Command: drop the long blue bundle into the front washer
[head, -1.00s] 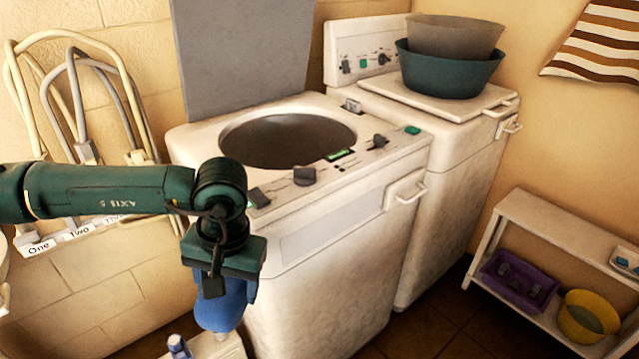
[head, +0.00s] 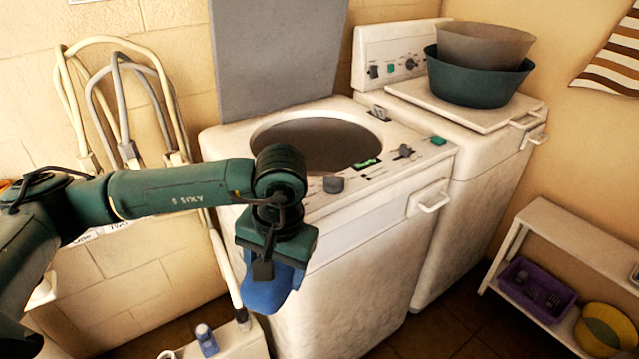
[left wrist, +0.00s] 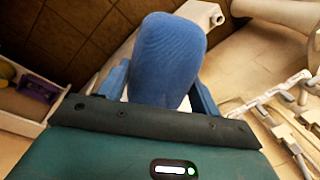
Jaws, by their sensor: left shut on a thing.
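The front washer (head: 360,262) stands at the centre of the head view with its grey lid (head: 275,60) raised and its round dark opening (head: 320,142) uncovered. My left gripper (head: 272,268) is shut on the long blue bundle (head: 270,292), which hangs below it in front of the washer's left front side, lower than the opening. In the left wrist view the bundle (left wrist: 168,58) sits between the two blue fingers, and its rounded end points away from the palm. The gripper hides part of the bundle and the washer's front left corner. My right gripper is out of view.
A second washer (head: 465,175) behind has a shut lid bearing stacked tubs (head: 478,75). Hoses (head: 75,110) hang on the left wall. A low shelf (head: 575,235) at right holds a purple tray (head: 537,290) and a yellow bowl (head: 603,330). A pale box (head: 235,343) stands below my gripper.

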